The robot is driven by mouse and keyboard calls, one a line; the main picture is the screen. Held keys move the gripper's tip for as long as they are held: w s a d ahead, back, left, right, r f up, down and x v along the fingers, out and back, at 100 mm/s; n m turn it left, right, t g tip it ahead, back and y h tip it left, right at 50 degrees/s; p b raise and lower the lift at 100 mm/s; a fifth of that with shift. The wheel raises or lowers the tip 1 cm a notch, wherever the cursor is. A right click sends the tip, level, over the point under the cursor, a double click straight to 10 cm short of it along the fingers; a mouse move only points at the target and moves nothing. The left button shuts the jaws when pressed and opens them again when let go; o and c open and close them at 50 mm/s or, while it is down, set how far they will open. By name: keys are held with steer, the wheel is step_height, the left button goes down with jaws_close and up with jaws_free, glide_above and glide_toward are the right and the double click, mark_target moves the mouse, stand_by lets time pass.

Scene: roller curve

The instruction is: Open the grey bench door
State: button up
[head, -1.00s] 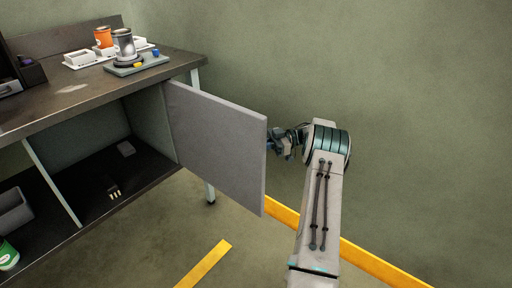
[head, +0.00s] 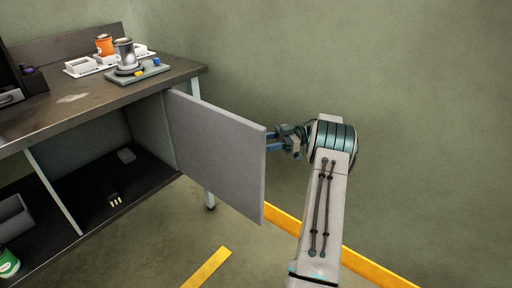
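The grey bench door (head: 215,150) stands swung wide out from the bench, hinged at its left edge near the bench's right leg. The open compartment (head: 105,178) behind it shows a dark floor with small items. My gripper (head: 274,142) is at the door's outer right edge, on its far side. Its bluish fingers reach the edge and their tips are partly hidden by the door. I cannot tell whether they touch the door or how far apart they are.
The bench top (head: 75,98) carries a metal canister (head: 125,54), an orange can (head: 104,44) and white trays. A green can (head: 8,262) and a grey bin (head: 14,218) sit low at left. A wall stands close behind my arm. Yellow floor tape (head: 208,268) crosses clear floor.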

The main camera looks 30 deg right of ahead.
steer(key=s+d+r+p, duration=0.2)
steer(key=s+d+r, duration=0.3)
steer(key=s+d, duration=0.1)
steer(key=shift+s, duration=0.45)
